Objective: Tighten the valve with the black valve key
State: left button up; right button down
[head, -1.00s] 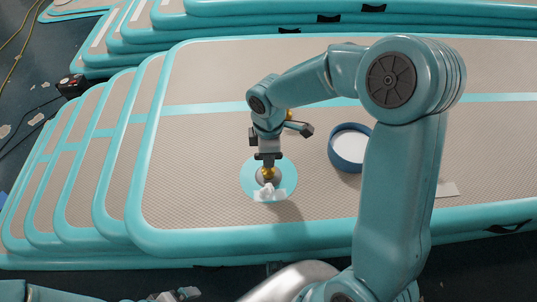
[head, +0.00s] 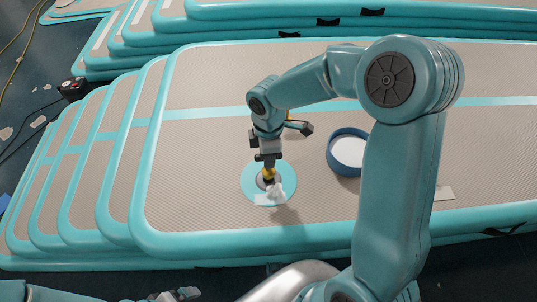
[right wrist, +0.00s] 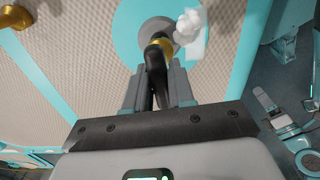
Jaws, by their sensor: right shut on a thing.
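The valve's brass part (head: 269,175) stands on a grey round base in the middle of a teal disc (head: 249,182) on the mat. My right gripper (head: 268,158) is directly above it, pointing down. In the right wrist view, my right gripper (right wrist: 158,88) is shut on the black valve key (right wrist: 154,72). The key's far end meets the brass part (right wrist: 164,46), and their exact fit cannot be made out. A white lumpy piece (right wrist: 187,27) is beside the brass part. My left gripper (head: 177,294) is low at the bottom edge, its jaws unclear.
A blue round container (head: 333,162) with a white inside stands right of the disc. Another brass piece (right wrist: 12,17) shows at the right wrist view's upper left. Stacked teal-edged inflatable mats (head: 215,215) fill the area. The mat left of the disc is clear.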

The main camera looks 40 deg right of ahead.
jog(key=shift+r+p, duration=2)
jog(key=shift+r, duration=0.55)
jog(key=w+a+r+m+p, duration=0.3)
jog(key=a+r+m+p, duration=0.4)
jog(key=r+m, duration=0.3)
jog(key=shift+w+a+m+p, duration=0.25)
jog(key=shift+m+p, duration=0.25)
jog(key=shift+m, duration=0.7)
